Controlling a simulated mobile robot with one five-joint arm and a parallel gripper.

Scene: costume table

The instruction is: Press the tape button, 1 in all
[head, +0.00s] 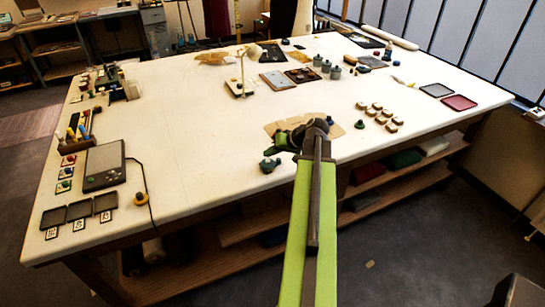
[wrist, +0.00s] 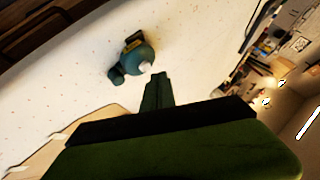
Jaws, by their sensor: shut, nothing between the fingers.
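A small teal rounded device (head: 268,165) sits on the white table near its front edge; I take it for the tape thing, but its button is too small to tell. In the wrist view the teal device (wrist: 140,58) shows a pale tip and a brown piece on top. My gripper (head: 279,139) is shut and empty, a little above and right of the device in the head view. In the wrist view my gripper's fingers (wrist: 158,80) point toward it and appear apart from it.
A tan board (head: 338,131) lies behind and beside my gripper. Several pale blocks (head: 381,114) stand to the right. The table's middle left is clear.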

